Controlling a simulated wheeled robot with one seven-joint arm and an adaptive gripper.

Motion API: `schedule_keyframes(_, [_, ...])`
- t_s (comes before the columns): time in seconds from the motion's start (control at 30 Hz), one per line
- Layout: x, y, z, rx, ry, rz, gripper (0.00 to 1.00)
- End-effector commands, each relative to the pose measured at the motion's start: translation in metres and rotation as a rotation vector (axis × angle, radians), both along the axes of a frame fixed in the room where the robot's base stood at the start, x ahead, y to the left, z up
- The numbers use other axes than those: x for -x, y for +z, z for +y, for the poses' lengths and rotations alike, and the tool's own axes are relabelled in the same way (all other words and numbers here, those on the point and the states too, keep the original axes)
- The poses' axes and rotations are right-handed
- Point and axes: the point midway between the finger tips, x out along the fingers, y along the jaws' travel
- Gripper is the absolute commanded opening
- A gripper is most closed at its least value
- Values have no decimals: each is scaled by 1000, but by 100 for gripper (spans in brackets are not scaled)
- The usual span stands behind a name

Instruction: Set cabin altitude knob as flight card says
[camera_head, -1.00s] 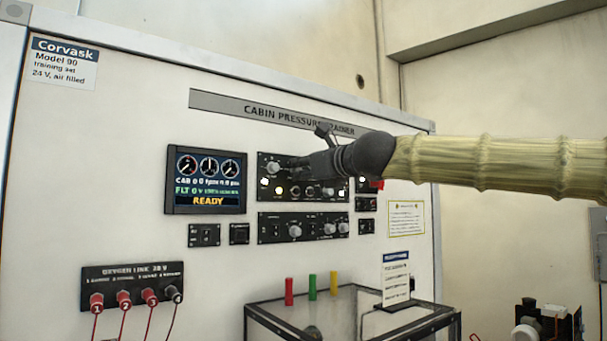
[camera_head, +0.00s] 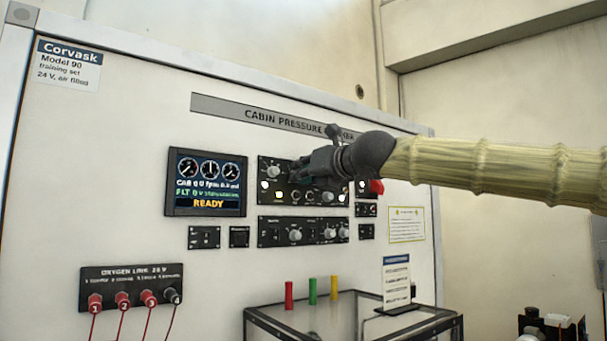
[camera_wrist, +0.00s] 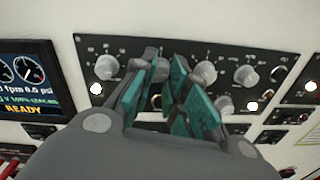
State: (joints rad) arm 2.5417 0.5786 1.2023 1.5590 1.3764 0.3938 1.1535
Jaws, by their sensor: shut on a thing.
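My gripper (camera_wrist: 165,75) is at the upper knob panel (camera_head: 267,190), with its teal fingers on either side of one grey knob (camera_wrist: 163,71). It is shut on that knob, whose pointer is mostly hidden by the fingers. I cannot read its label. In the head view my gripper (camera_head: 302,174) covers the upper middle of this panel. A standing card with a blue header (camera_head: 396,282) may be the flight card; its lines are too small to read. The display (camera_head: 206,182) shows three dials, CAB and FLT lines, and READY in yellow.
Other knobs sit close by, left (camera_wrist: 106,67) and right (camera_wrist: 203,73) of the held one. A lower knob panel (camera_head: 303,230) and small switch panels surround it. Below are a glass-topped case (camera_head: 350,320) with coloured pegs and an oxygen link panel (camera_head: 130,285) with red plugs.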

Motion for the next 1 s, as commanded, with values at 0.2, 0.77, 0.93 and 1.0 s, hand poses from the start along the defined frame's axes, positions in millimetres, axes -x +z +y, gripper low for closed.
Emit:
schedule_keyframes(0.2, [-1, -1, 0, 1, -1, 2, 0])
schedule_keyframes(0.77, [3, 0, -2, 1, 0, -1, 39])
schedule_keyframes(0.93, [19, 0, -13, -1, 1, -1, 39])
schedule_keyframes(1.0, [29, 0, -21, -1, 0, -1, 39])
